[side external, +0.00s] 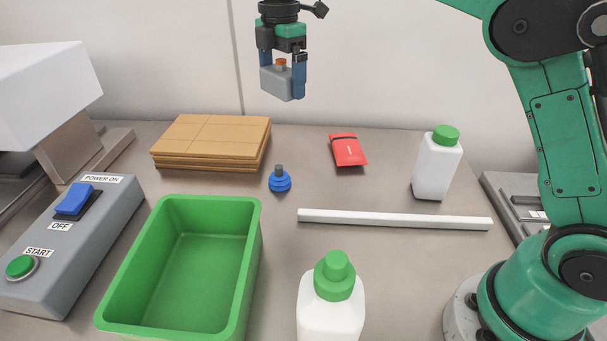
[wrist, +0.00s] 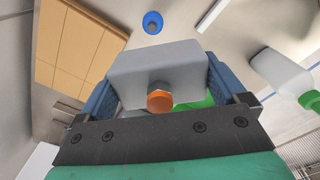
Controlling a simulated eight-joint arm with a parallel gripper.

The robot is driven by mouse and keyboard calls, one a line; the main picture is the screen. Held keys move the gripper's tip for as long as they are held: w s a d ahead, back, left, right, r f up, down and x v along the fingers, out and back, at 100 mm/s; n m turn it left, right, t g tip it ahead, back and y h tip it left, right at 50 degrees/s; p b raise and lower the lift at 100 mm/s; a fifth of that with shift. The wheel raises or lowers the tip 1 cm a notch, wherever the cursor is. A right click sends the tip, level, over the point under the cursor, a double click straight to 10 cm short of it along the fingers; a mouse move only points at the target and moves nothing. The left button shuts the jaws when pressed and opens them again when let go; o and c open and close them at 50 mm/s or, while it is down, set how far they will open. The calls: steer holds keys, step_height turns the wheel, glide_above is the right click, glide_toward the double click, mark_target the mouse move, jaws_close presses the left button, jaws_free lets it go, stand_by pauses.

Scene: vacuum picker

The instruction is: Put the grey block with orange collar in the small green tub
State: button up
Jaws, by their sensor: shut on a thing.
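The grey block with the orange collar (side external: 277,81) is held between the two blue fingers of my gripper (side external: 282,80), high above the table. In the wrist view the block (wrist: 158,66) fills the middle, with its orange collar (wrist: 160,101) facing the camera and a finger of my gripper (wrist: 158,92) on each side. The small green tub (side external: 184,262) stands on the table at the front left in the side view and looks empty. The block is apart from the tub, up and behind it in that view. Part of the block is hidden by a finger.
A blue knob-like part (side external: 280,181), a white bar (side external: 394,220), a red packet (side external: 347,150) and white bottles with green caps (side external: 437,168) (side external: 331,304) are on the table. Stacked wooden boards (side external: 213,142) lie behind the tub. A grey switch box (side external: 60,243) stands left.

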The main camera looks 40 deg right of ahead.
steer(key=s+a+n, duration=0.3)
steer(key=a+n, duration=0.1)
steer(key=a, duration=0.7)
steer(key=n, duration=0.5)
glide_above(204, 287)
step_height(204, 287, down, 20)
steer(key=shift+r, duration=0.15)
steer(key=shift+f, duration=0.2)
steer(key=o, duration=1)
step_height(204, 287, up, 12)
steer(key=d+r+m+t, duration=0.2)
steer(key=d+r+m, duration=0.1)
steer(key=d+m, duration=0.45)
steer(key=s+d+m+t, duration=0.1)
steer(key=s+d+m, duration=0.1)
steer(key=d+m, duration=0.4)
steer(key=s+d+f+m+t, duration=0.1)
steer(key=s+d+m+t, duration=0.1)
steer(key=d+m, duration=0.4)
steer(key=s+d+m+t, duration=0.2)
steer(key=d+m, duration=0.4)
steer(key=m, duration=0.1)
steer(key=shift+s+d+f+m, duration=0.2)
steer(key=shift+s+f+m, duration=0.05)
steer(key=shift+f, duration=0.15)
